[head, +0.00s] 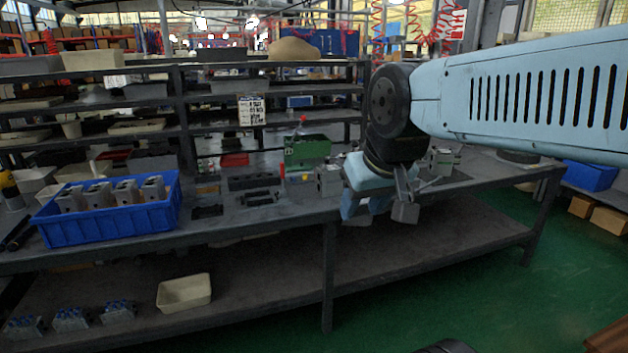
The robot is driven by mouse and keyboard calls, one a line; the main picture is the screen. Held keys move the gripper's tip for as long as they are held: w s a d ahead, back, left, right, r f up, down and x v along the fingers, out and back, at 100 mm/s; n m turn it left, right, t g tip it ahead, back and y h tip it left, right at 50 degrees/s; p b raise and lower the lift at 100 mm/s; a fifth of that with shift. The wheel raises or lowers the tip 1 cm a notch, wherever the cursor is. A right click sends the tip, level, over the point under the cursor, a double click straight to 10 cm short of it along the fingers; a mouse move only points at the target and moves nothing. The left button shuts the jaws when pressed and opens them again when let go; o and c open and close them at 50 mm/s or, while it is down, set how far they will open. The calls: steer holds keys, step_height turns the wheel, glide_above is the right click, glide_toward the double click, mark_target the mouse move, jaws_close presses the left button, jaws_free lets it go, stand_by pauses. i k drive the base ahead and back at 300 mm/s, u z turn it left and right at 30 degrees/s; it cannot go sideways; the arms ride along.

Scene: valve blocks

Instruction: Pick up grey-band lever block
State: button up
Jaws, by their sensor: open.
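My gripper (378,210) hangs over the front edge of the workbench, right of the middle, pointing down with its jaws open. I see nothing held between its fingers. A grey metal block (328,181) stands on the bench just left of my gripper. Another grey block (441,160) stands on the bench behind and to the right of it. The band colours are too small to read, so I cannot tell which one is the grey-band lever block. My wrist and gripper hide part of the bench between these two blocks.
A blue crate (107,225) with several grey blocks stands at the bench's left. A green box (307,149) and dark fixtures (250,182) sit in the middle. The lower shelf (265,285) holds a beige tray (184,293) and several grey blocks (71,319).

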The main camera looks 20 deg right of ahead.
mark_target(328, 183)
steer(key=i, duration=0.9)
steer(key=z, duration=0.05)
